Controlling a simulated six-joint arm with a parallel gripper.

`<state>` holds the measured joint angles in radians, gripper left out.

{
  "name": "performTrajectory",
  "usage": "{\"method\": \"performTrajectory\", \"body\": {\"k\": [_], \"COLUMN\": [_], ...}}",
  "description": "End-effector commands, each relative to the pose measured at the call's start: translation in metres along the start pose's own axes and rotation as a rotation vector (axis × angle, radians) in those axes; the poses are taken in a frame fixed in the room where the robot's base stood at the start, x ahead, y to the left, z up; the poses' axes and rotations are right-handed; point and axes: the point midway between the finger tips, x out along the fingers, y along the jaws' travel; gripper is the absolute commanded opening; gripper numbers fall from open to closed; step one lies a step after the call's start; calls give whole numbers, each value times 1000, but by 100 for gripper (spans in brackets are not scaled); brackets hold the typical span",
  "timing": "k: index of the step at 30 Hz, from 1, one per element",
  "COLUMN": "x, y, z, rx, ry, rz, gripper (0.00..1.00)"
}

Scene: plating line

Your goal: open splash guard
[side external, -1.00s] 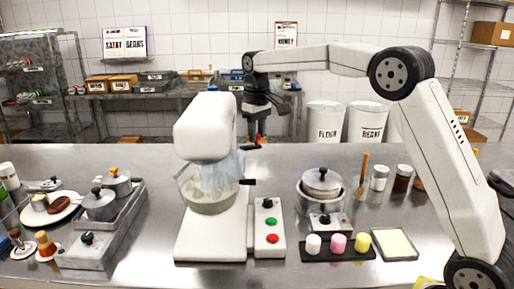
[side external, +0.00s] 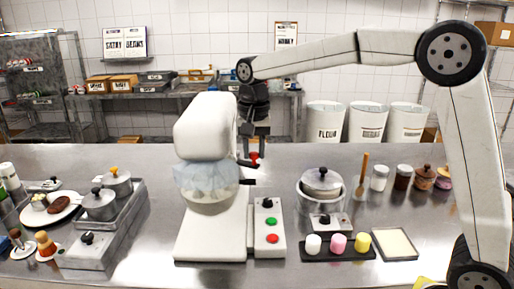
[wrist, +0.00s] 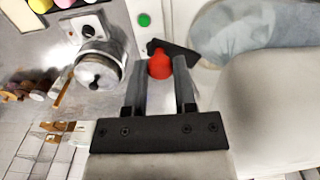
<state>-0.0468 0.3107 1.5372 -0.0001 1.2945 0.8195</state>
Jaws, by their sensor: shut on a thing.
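The white stand mixer (side external: 205,130) stands mid-counter. Its pale translucent splash guard (side external: 205,174) sits low around the top of the metal bowl (side external: 208,207) and hides the bowl's inside. The guard also shows at upper right in the wrist view (wrist: 245,27). A red knob (side external: 255,157) on a black lever sits at the mixer's right side. My gripper (side external: 253,153) is at this knob, coming from above and behind. In the wrist view my gripper (wrist: 160,76) has its fingers either side of the red knob (wrist: 159,64), shut on it.
A control box (side external: 267,230) with green and red buttons stands right of the mixer. A lidded pot (side external: 321,186) is farther right. A tray with pots (side external: 110,224) stands left. Counter between tray and mixer is clear.

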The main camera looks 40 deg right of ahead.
Motion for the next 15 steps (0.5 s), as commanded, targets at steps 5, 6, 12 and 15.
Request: {"method": "performTrajectory", "body": {"k": [5, 6, 12, 15], "x": [-1, -2, -2, -2], "y": [-7, -8, -12, -12], "z": [11, 13, 17, 18], "rx": [90, 107, 155, 163], "ry": [2, 2, 2, 3], "rz": [-3, -4, -4, -4], "gripper": [0, 0, 0, 0]}}
